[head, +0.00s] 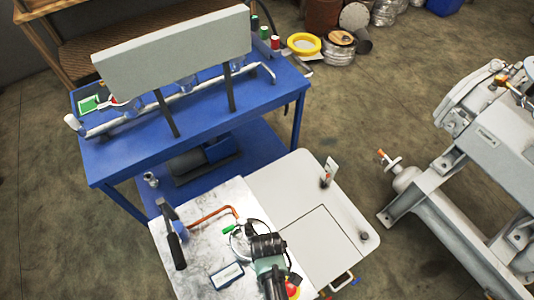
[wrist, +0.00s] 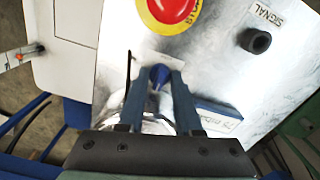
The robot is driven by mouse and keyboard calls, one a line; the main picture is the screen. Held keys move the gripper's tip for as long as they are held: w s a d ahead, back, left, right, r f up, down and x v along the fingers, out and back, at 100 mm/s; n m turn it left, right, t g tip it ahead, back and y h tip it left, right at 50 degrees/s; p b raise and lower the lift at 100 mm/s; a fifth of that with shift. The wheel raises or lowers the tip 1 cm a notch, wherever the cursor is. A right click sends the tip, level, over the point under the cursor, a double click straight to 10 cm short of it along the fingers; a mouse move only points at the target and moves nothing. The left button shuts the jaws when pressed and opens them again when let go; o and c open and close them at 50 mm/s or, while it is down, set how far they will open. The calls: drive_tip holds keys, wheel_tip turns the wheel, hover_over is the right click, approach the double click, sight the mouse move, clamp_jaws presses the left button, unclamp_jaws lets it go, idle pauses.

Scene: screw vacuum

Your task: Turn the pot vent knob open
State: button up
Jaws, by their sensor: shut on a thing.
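In the wrist view, a small dark blue knob (wrist: 159,77) sits between the tips of my gripper (wrist: 158,84). The two blue-grey fingers press on it from both sides. Below the knob, between the fingers, a pale rounded edge shows, probably the pot; most of it is hidden. In the head view, a round silvery pot (head: 239,243) stands on the metal panel (head: 190,250), partly covered by my dark arm end. The knob and my fingertips cannot be made out there.
A red stop button (wrist: 172,8) and a black SIGNAL knob (wrist: 257,41) sit near my gripper. A blue-edged display (wrist: 217,117) is right of my fingers. A copper pipe (head: 212,212) and a black-handled lever (head: 173,240) stand on the panel. A blue bench (head: 190,120) is behind.

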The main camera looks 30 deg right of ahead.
clamp_jaws()
drive_tip(key=shift+m, duration=0.3)
drive_tip(key=m+p, duration=0.1)
drive_tip(key=m, duration=0.3)
drive_tip(key=shift+m, duration=0.3)
drive_tip(key=m+p, duration=0.1)
drive_tip(key=m, duration=0.4)
idle(0.4)
drive_tip(key=o, duration=1)
unclamp_jaws()
drive_tip(key=shift+c, duration=0.2)
